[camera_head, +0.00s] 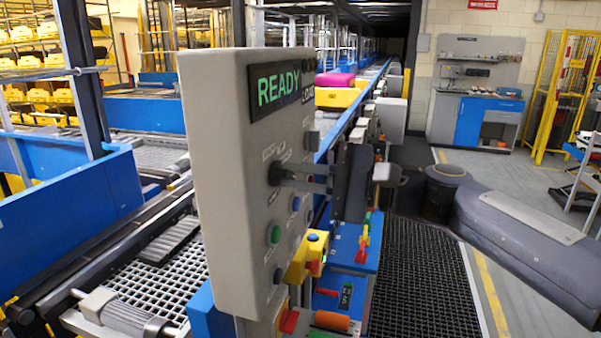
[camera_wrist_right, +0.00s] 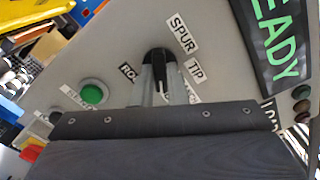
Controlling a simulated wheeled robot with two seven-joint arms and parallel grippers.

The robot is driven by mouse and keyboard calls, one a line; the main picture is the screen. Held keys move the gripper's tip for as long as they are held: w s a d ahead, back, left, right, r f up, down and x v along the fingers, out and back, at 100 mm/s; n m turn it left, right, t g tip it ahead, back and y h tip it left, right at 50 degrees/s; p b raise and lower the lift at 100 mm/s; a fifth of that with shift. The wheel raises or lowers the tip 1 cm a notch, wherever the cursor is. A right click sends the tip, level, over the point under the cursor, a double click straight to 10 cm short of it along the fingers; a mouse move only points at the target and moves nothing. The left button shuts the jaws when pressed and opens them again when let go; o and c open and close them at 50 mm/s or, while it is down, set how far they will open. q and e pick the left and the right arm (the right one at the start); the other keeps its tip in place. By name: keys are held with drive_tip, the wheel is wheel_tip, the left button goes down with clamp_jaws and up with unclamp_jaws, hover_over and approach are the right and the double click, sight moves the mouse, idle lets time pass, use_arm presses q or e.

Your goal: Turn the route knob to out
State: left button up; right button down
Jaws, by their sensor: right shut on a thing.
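A grey control box with a lit green READY display (camera_head: 279,86) stands in front of me. The route knob (camera_head: 274,174) is a dark knob on its face, and it also shows in the right wrist view (camera_wrist_right: 157,54), below labels reading SPUR and TIP. My right gripper (camera_head: 284,176) reaches in from the right and is shut on the knob. In the right wrist view its two fingers (camera_wrist_right: 158,80) close around the knob. They hide part of it and part of a label beginning RO, so I cannot tell which way the knob points. My left gripper is not in view.
A yellow box with a blue button (camera_head: 313,238) is below right. The conveyor carries a yellow tray (camera_head: 337,97) with a pink item behind.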

idle(0.4)
drive_tip(key=c, duration=1.4)
unclamp_jaws()
drive_tip(key=shift+c, duration=0.2)
drive_tip(key=b+v, duration=0.1)
drive_tip(key=v, duration=0.7)
drive_tip(key=shift+b, duration=0.4)
drive_tip(key=s+d+f+n+h, duration=0.2)
drive_tip(key=s+d+f+h, duration=0.2)
drive_tip(key=s+f, duration=0.3)
drive_tip(key=s+d+f+n+h, duration=0.3)
drive_tip(key=s+f, duration=0.4)
drive_tip(key=f, duration=0.7)
drive_tip(key=s+d+f+n+h, duration=0.3)
drive_tip(key=s+d+f+h, duration=0.2)
drive_tip(key=f, duration=0.6)
drive_tip(key=shift+s+d+h, duration=0.25)
drive_tip(key=shift+s+h, duration=0.45)
drive_tip(key=shift+s, duration=0.5)
